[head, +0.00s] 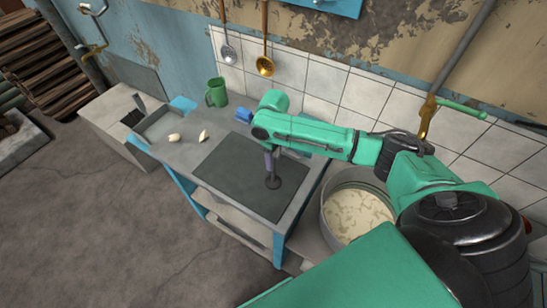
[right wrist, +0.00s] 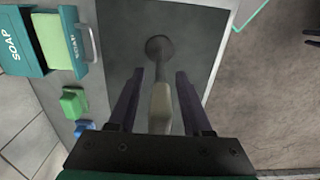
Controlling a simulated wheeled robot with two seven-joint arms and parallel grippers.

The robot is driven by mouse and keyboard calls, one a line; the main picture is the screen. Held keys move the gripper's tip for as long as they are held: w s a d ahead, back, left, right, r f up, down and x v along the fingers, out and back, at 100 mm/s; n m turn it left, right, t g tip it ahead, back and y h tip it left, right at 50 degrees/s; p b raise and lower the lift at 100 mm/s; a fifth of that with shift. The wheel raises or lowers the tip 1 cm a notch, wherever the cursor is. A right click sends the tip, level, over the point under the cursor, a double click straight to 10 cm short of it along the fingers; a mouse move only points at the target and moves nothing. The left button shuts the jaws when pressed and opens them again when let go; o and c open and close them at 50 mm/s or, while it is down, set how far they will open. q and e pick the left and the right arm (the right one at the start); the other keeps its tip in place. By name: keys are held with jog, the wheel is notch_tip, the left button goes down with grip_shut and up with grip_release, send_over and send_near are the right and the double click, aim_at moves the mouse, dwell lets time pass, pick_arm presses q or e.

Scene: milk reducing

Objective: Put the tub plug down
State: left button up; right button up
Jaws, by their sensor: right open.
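The tub plug (head: 273,182) has a dark round foot and a long pale handle. Its foot rests on the dark grey mat (head: 235,185) on the worktop, and its handle rises toward my right gripper (head: 269,147). In the right wrist view, the plug (right wrist: 160,109) lies between the two fingers of my right gripper (right wrist: 159,73). The fingers are open, with a gap on each side of the handle. My left gripper is not seen.
A round vat (head: 327,222) of pale curdled liquid stands right of the worktop. A green mug (head: 217,92) and white lumps (head: 175,137) are at its left. A teal soap box (right wrist: 22,40) and green block (right wrist: 73,103) lie beside the mat. Tiled wall stands behind.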

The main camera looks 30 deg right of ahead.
notch_tip(320, 180, up, 12)
jog(key=shift+r+b, duration=0.15)
jog(key=shift+b, duration=0.8)
